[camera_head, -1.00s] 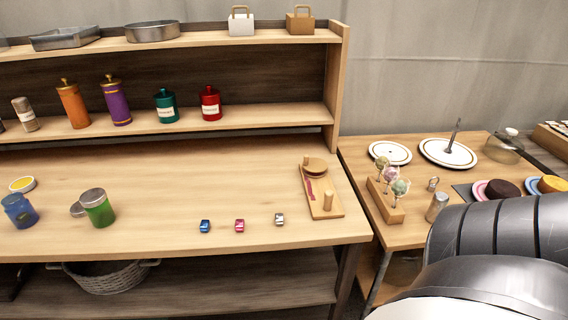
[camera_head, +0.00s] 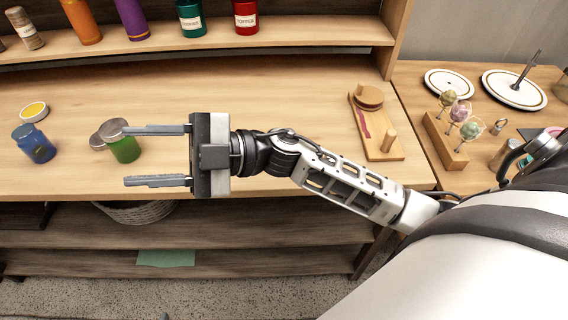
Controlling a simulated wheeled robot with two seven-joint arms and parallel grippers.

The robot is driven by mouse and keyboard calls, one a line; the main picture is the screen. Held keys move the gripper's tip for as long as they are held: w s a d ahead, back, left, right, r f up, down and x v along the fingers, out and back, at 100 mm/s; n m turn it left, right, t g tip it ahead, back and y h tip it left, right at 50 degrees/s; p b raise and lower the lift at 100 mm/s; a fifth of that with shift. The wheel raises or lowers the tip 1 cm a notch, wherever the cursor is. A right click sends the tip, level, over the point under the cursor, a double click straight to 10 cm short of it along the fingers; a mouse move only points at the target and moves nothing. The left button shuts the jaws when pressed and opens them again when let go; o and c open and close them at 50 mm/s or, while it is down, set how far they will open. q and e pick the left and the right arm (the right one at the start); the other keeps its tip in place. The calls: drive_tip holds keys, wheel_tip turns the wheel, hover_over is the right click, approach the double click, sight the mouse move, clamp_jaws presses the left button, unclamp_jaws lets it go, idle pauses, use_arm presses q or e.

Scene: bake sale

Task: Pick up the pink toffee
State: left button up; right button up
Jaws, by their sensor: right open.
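The pink toffee does not show in the head view now; my right gripper and arm cover the front part of the table where it lay. The blue and silver toffees beside it are hidden too. My right gripper (camera_head: 126,156) is open, its two fingers wide apart and pointing left over the table's front edge. I see nothing held between the fingers. My left gripper is not in view.
A green jar (camera_head: 124,149) stands near the fingertips, with a blue jar (camera_head: 36,146) further left. A wooden board (camera_head: 375,128) lies at the table's right end. A lollipop stand (camera_head: 444,142) is on the side table. The table's back middle is clear.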

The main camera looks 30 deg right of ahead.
drive_tip(key=d+f+n+g+h+b, duration=0.2)
drive_tip(key=d+f+n+g+h, duration=0.55)
drive_tip(key=h, duration=0.45)
drive_tip(key=w+d+r+m+t+h, duration=0.1)
drive_tip(key=w+d+m+h, duration=0.1)
drive_tip(key=d+h, duration=0.45)
drive_tip(key=w+d+r+m+t+h, duration=0.1)
drive_tip(key=w+d+r+m+h, duration=0.15)
drive_tip(key=d, duration=0.65)
drive_tip(key=shift+n, duration=0.3)
drive_tip(key=f, duration=0.6)
drive_tip(key=f+b, duration=0.1)
drive_tip(key=f, duration=0.3)
drive_tip(key=shift+s+d+f, duration=0.1)
drive_tip(key=shift+s+d, duration=0.05)
drive_tip(key=shift+s, duration=0.2)
drive_tip(key=shift+d+f+p, duration=0.2)
drive_tip(key=shift+f+p, duration=0.1)
drive_tip(key=shift+f, duration=2.65)
drive_tip(key=c, duration=0.8)
